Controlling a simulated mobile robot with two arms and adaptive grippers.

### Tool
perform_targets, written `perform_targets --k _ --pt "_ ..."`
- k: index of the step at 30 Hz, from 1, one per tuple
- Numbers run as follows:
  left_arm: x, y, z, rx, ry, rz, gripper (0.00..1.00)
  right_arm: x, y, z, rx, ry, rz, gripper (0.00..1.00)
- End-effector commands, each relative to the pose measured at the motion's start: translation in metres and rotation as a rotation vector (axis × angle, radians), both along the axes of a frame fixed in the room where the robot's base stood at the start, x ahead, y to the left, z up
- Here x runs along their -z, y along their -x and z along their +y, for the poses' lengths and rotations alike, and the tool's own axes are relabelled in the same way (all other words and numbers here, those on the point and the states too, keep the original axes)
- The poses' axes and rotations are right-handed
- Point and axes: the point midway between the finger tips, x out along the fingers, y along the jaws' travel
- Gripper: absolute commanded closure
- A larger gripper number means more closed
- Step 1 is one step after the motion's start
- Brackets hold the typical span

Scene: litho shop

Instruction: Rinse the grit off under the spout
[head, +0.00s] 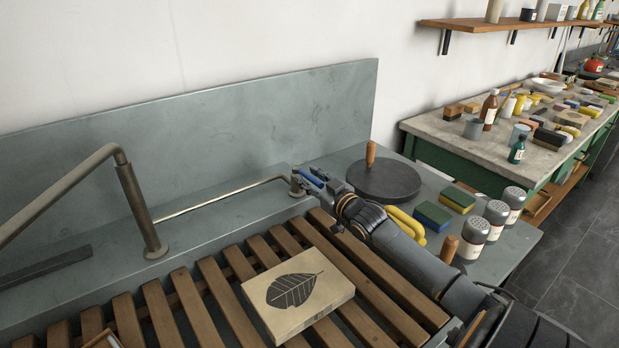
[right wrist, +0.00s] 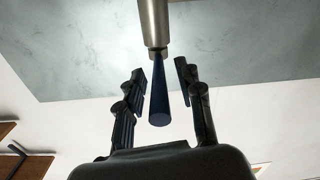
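A pale stone slab (head: 297,308) with a dark leaf picture lies on the wooden slats of the sink. The metal spout pipe (head: 138,205) rises at the left and bends out of view; its outlet is hidden and no water shows. A thin pipe runs from its foot to a small metal valve post (head: 297,184), which also shows in the right wrist view (right wrist: 153,22). A blue tapered lever (right wrist: 159,100) comes off this post. My right gripper (head: 318,180) is at the lever, its fingers apart on both sides with gaps. My left gripper is not in view.
Right of the slats are a dark round disc with an upright handle (head: 383,183), yellow-green sponges (head: 432,216) and several shakers (head: 495,215). A grey backsplash (head: 230,130) stands behind. A cluttered bench (head: 440,128) is farther right. The slats (head: 210,300) left of the slab are mostly bare.

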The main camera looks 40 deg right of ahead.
Motion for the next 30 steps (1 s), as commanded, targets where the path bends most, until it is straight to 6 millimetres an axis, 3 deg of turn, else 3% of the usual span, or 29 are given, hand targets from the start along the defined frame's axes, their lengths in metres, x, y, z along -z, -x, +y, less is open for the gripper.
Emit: perform_targets --k 11,17,26,30 --pt "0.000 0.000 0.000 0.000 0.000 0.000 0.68 0.000 -0.005 0.000 0.000 0.000 0.000 0.64" --pt "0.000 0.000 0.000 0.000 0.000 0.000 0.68 0.000 -0.005 0.000 0.000 0.000 0.000 1.00" --pt "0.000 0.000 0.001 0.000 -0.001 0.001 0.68 0.000 -0.005 0.001 0.002 -0.002 -0.001 1.00" --pt "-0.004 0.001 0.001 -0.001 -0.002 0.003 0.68 0.000 -0.012 0.010 0.016 -0.008 -0.005 1.00"
